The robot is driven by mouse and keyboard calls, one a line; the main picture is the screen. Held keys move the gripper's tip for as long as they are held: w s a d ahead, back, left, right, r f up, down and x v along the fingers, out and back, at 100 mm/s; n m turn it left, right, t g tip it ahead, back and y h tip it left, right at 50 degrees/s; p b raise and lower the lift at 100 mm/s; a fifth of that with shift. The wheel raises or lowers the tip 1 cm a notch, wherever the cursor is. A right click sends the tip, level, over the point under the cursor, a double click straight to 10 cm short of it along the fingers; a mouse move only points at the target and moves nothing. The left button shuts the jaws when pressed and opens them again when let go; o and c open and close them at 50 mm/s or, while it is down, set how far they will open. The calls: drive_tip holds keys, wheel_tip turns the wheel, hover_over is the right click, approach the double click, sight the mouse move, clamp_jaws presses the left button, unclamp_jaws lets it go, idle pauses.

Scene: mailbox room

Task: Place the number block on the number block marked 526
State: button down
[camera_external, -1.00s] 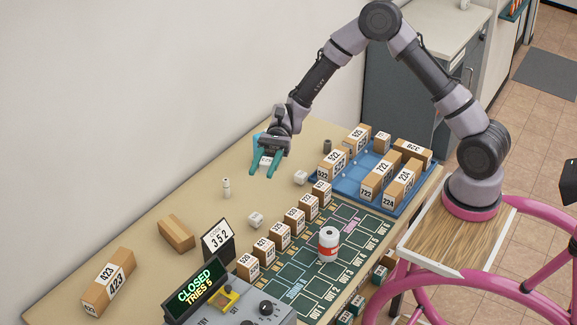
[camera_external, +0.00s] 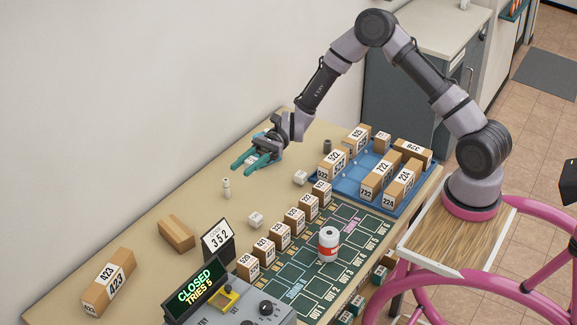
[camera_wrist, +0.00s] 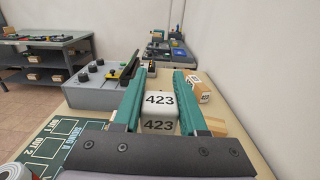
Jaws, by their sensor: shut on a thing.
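My gripper (camera_external: 246,166) is above the back part of the table, its teal fingers pointing left. In the wrist view my gripper (camera_wrist: 159,80) is shut on a white number block (camera_wrist: 159,104) marked 423, held between the two fingers. Several brown number blocks stand in a slanting row; one near its front end (camera_external: 248,267) seems marked 520, and the far end of the row (camera_external: 321,191) is too small to read. I cannot tell which block is marked 526. The gripper is behind and left of the row's far end, apart from it.
A blue tray (camera_external: 345,185) with several larger boxes lies at the right. White blocks (camera_external: 300,177) and a small white figure (camera_external: 226,187) stand on the table. A red-white can (camera_external: 328,243) stands on the green board. The control box (camera_external: 240,300) is in front.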

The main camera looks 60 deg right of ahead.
sight(255, 216)
wheel_tip(255, 216, down, 16)
drive_tip(key=shift+f, duration=0.1)
idle(0.5)
drive_tip(key=shift+c, duration=2.3)
unclamp_jaws()
drive_tip(key=d, duration=0.1)
drive_tip(key=d+r, duration=0.1)
drive_tip(key=d, duration=0.1)
drive_tip(key=shift+d, duration=0.1)
wheel_tip(255, 216, up, 6)
drive_tip(key=shift+r, duration=0.15)
